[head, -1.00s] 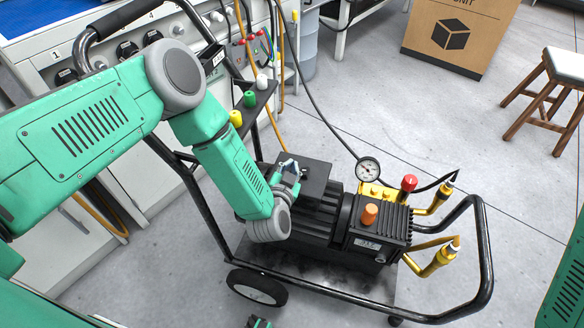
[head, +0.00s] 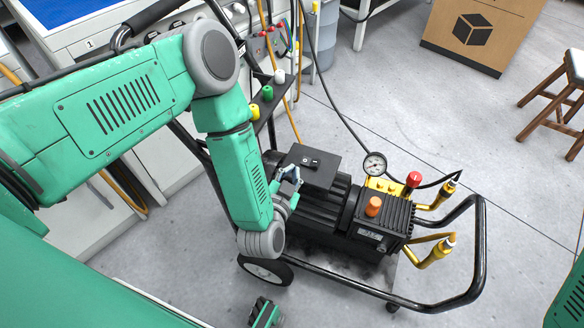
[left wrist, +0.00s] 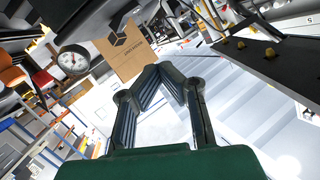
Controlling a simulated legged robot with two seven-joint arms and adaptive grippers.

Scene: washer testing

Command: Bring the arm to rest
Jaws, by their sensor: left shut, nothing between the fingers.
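My left arm comes in from the left, and its green wrist hangs down beside the pump cart. My left gripper (head: 289,176) is shut and empty, at the left edge of the black box (head: 313,160) on the pump. A small switch shows uncovered on top of that box. In the left wrist view the two dark fingers (left wrist: 158,72) of my left gripper meet at their tips with nothing between them.
The black pump (head: 345,215) sits on a cart with a tubular handle (head: 482,245). It carries a gauge (head: 375,163), a red knob (head: 413,179) and an orange cap (head: 373,206). A cardboard box (head: 480,32) and wooden stool (head: 560,95) stand on otherwise open floor.

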